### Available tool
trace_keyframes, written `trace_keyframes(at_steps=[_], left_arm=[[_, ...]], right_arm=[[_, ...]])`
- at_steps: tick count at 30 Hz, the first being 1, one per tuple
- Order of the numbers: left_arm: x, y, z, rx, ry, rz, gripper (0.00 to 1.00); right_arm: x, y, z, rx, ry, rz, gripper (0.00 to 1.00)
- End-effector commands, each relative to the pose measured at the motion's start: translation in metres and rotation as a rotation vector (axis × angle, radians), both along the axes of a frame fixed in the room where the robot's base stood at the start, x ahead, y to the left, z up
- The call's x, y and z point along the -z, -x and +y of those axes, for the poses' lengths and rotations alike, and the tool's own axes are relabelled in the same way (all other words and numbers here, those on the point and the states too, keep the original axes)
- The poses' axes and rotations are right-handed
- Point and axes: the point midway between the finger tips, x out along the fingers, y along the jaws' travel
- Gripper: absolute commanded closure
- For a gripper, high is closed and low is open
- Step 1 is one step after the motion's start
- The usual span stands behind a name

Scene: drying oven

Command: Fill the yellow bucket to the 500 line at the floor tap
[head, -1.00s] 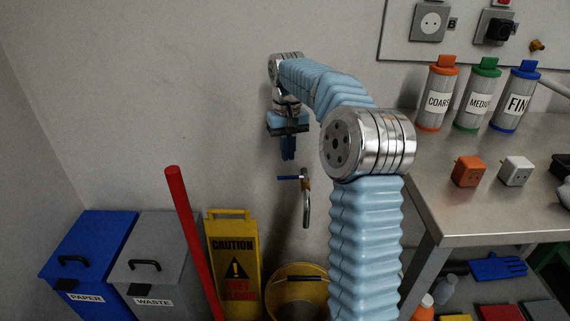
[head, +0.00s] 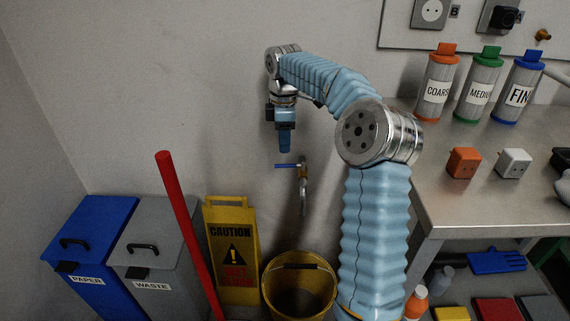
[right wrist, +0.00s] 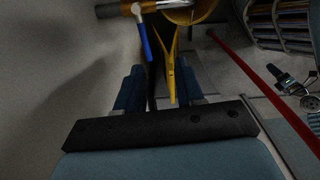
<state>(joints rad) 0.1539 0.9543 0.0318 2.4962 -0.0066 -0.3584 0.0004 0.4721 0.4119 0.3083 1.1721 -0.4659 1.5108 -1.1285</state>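The yellow bucket (head: 269,291) stands upright on the floor below the wall tap (head: 304,173). Its inside is dark; I cannot make out a water level or the 500 line. The tap has a blue lever (head: 287,166) pointing left and a spout hanging down. My right gripper (head: 285,150) points down just above the lever, apart from it. In the right wrist view its two blue fingers (right wrist: 159,82) are spread with nothing between them; the lever (right wrist: 144,38) is beyond them, and part of the bucket (right wrist: 196,12) shows at the top. My left gripper is out of view.
A yellow caution sign (head: 232,250) and a leaning red pole (head: 185,220) stand left of the bucket. Blue (head: 90,240) and grey (head: 150,240) bins are further left. A metal bench (head: 440,190) with labelled canisters is at right.

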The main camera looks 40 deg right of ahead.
Motion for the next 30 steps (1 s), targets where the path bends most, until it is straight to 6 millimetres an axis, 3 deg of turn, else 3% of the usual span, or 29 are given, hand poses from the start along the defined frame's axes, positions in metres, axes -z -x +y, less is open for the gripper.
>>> trace_keyframes(at_steps=[3, 10, 15, 24, 30], left_arm=[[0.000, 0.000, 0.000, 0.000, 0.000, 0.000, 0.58], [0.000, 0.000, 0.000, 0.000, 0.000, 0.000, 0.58], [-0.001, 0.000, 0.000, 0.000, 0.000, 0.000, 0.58], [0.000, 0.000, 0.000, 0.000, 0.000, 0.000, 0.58], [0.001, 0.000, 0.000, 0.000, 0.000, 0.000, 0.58]], right_arm=[[0.030, 0.001, 0.000, 0.001, 0.000, 0.004, 0.63], [0.070, 0.001, 0.000, 0.003, -0.001, 0.003, 0.63], [0.084, 0.000, 0.000, 0.001, -0.001, 0.001, 0.63], [0.090, 0.001, 0.001, 0.001, -0.004, 0.007, 0.63], [0.091, 0.002, 0.001, 0.002, -0.007, 0.013, 0.94]])
